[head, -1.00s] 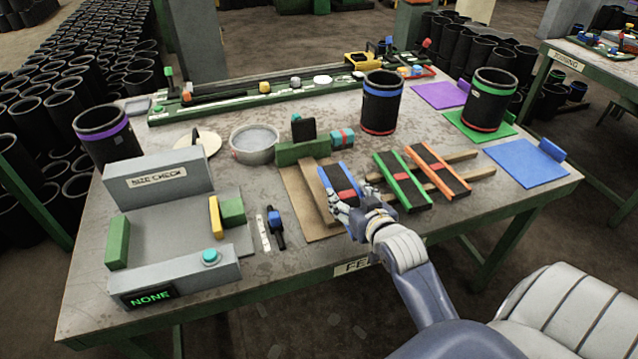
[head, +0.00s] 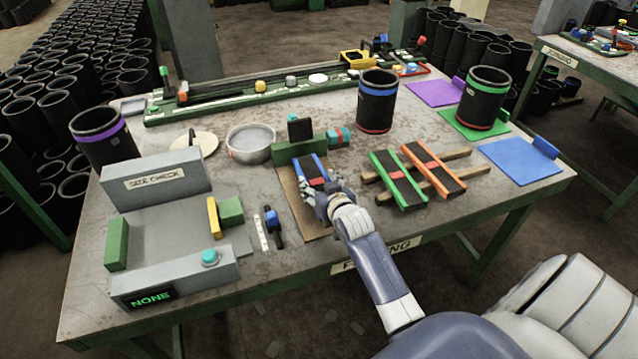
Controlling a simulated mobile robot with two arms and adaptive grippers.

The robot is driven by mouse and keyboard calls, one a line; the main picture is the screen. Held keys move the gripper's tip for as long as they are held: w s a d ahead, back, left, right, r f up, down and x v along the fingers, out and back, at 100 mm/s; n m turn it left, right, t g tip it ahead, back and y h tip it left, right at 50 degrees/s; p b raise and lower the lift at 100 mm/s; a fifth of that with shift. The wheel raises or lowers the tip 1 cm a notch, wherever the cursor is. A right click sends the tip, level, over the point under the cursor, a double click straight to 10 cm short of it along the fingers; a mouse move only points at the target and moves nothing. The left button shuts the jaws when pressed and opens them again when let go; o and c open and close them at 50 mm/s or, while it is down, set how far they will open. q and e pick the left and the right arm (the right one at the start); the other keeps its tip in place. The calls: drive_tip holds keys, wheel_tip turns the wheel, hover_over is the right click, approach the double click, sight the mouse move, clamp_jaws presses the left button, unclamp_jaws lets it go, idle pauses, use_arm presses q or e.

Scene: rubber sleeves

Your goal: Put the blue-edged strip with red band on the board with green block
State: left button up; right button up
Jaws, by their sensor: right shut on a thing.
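The blue-edged strip with a red band (head: 311,171) is over the brown board (head: 290,190) in the head view. The board has a green block (head: 299,151) at its far end, and the strip's far end is close to that block. My right gripper (head: 322,198) is shut on the strip near its front end. Whether the strip touches the board or hangs just above it I cannot tell. My left gripper is not in view.
A green-edged strip (head: 396,180) and an orange-edged strip (head: 433,167) lie on wooden slats to the right. A teal and red piece (head: 339,137) sits beside the green block. A grey size-check fixture (head: 155,178) stands at the left.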

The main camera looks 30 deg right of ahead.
drive_tip(key=shift+f, duration=0.1)
drive_tip(key=o, duration=1.1)
drive_tip(key=shift+s, duration=0.15)
drive_tip(key=v, duration=1.2)
